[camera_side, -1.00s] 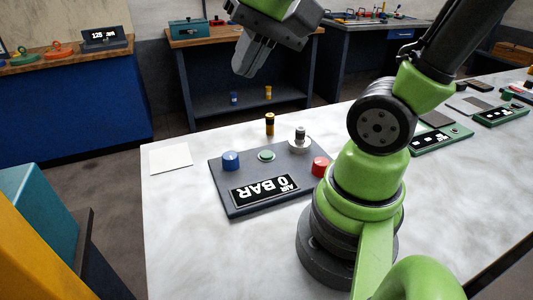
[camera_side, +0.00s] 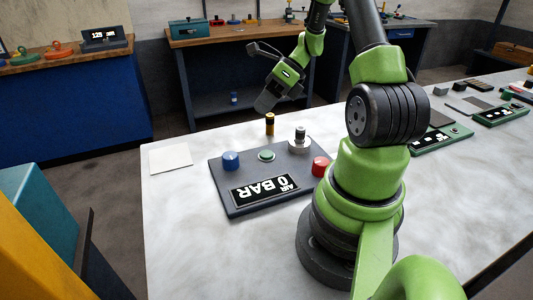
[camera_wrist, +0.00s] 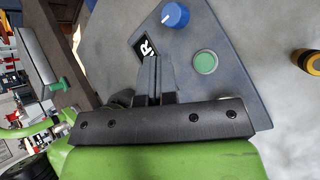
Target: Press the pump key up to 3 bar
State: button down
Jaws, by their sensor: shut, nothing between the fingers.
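A dark grey panel (camera_side: 232,200) lies on the white table. Its display (camera_side: 265,190) reads AIR 0 BAR, upside down in the side view. On the panel are a green button (camera_side: 267,155), a blue knob (camera_side: 231,160), a red knob or button (camera_side: 320,166) and a silver knob (camera_side: 299,142). No key is legibly marked as the pump's. In the wrist view the green button (camera_wrist: 205,62) and blue knob (camera_wrist: 175,15) are right of the fingers. My gripper (camera_side: 264,104) is shut and empty, above and behind the panel, apart from it. It also shows in the wrist view (camera_wrist: 153,62).
A yellow-and-black cylinder (camera_side: 269,125) stands just behind the panel. A white square sheet (camera_side: 170,158) lies to its left. Green-edged devices (camera_side: 440,140) lie farther right on the table. The table's front left is clear.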

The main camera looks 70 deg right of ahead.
aim_at(266, 152)
jog(key=shift+s+d+f+m, duration=0.15)
jog(key=shift+d+f+m, duration=0.1)
jog(key=shift+f+m, duration=0.2)
jog(key=shift+f, duration=4.35)
jog(key=shift+f, duration=0.45)
jog(key=shift+f, duration=0.4)
jog(key=shift+r, duration=0.9)
